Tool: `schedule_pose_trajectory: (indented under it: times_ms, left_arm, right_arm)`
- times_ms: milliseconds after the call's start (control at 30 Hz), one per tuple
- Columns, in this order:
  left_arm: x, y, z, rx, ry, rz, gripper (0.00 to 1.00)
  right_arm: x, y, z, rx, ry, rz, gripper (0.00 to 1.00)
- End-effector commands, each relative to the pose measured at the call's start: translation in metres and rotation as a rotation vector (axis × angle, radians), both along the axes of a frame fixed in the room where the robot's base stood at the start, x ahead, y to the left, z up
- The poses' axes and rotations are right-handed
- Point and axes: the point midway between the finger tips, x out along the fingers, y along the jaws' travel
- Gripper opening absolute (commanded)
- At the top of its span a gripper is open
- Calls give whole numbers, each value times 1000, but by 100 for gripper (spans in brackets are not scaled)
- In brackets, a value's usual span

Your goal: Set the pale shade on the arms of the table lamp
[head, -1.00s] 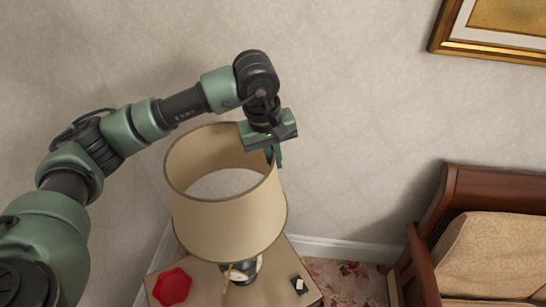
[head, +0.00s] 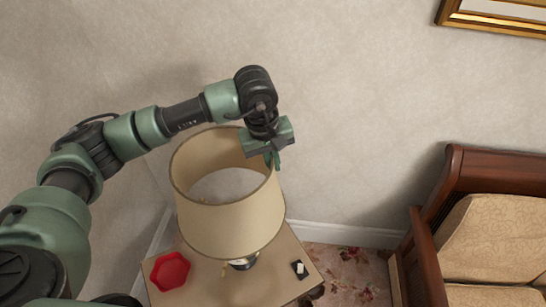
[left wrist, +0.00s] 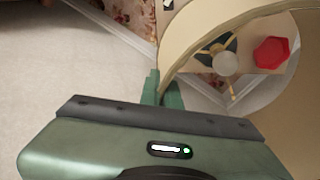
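The pale shade (head: 232,228) is a cream drum with a dark rim, upright above the table lamp (head: 243,264). My left gripper (head: 273,160) is shut on the right side of its top rim. In the left wrist view, the fingers (left wrist: 162,90) straddle the edge of the shade (left wrist: 190,48). Through its opening I see the lamp's round white bulb (left wrist: 226,63) and thin gold arms, off to one side of the opening. In the head view, the shade hides most of the lamp. I cannot tell whether the shade touches the arms. My right gripper is not in view.
The lamp stands on a small wooden table (head: 215,290). The wall is behind. A wooden sofa (head: 440,235) with beige cushions stands to the right.

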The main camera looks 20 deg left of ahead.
Motion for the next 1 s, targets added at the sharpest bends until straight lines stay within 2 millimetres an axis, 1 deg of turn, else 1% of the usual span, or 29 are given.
schedule_pose_trajectory:
  times_ms: [33, 300, 600, 800, 1000]
  left_arm:
    - [0, 0, -8, 0, 1, 0, 0]
    - [0, 0, -35, 0, 1, -1, 0]
    - [0, 0, -60, 0, 0, 0, 0]
    - [0, 0, -68, 0, 0, 0, 0]
    - [0, 0, -69, -1, -1, -1, 0]
  right_arm:
    - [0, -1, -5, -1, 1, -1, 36]
    - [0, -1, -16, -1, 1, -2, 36]
    - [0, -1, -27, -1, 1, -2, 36]
    - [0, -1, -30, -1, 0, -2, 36]
    - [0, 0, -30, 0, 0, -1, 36]
